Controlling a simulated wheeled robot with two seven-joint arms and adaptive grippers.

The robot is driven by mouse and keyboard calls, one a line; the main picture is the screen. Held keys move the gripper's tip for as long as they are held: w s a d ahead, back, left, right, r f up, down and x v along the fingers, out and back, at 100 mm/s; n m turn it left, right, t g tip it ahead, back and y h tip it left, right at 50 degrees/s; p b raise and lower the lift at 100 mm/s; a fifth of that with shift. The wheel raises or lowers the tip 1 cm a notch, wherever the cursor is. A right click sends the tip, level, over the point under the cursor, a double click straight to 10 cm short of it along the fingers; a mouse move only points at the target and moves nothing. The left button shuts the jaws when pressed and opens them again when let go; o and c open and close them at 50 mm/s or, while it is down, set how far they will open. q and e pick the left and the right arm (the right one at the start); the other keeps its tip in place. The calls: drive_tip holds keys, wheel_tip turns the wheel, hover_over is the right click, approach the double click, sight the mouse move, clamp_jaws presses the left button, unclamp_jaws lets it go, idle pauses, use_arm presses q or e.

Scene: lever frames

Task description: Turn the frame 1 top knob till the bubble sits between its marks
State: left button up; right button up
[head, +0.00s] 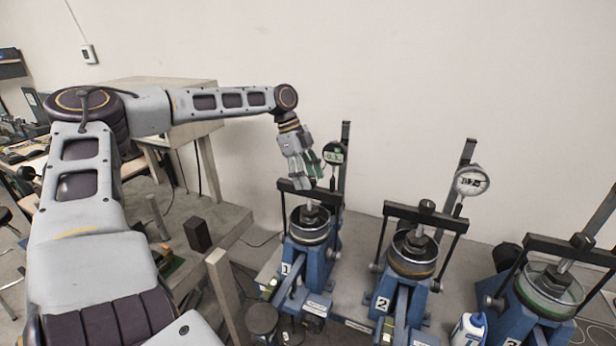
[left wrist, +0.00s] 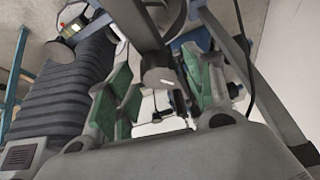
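Frame 1 (head: 291,291) is a blue lever frame with a white "1" label, left of two similar frames. Its dark crossbar (head: 327,195) spans the top on two posts. My left gripper (head: 312,180) points down at this crossbar from above. The fingers hide the middle of the bar, and I cannot make out the top knob there. In the left wrist view the green finger pads (left wrist: 160,90) stand apart, with grey and dark frame parts behind and between them. I cannot tell whether they touch a knob. No bubble or marks can be made out. My right gripper is out of view.
Frame 2 (head: 400,292) and frame 3 (head: 525,305) stand to the right. A dial gauge (head: 334,153) and an upright post (head: 344,165) are close beside my left gripper. A dark block (head: 197,234) is at left.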

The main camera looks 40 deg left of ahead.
use_arm(q)
drive_tip(key=c, duration=0.8)
drive_tip(key=shift+n, duration=0.4)
drive_tip(key=shift+n+t, duration=0.8)
drive_tip(key=shift+n, duration=1)
drive_tip(key=shift+y, duration=0.3)
drive_tip(key=o, duration=1)
drive_tip(key=shift+r, duration=0.15)
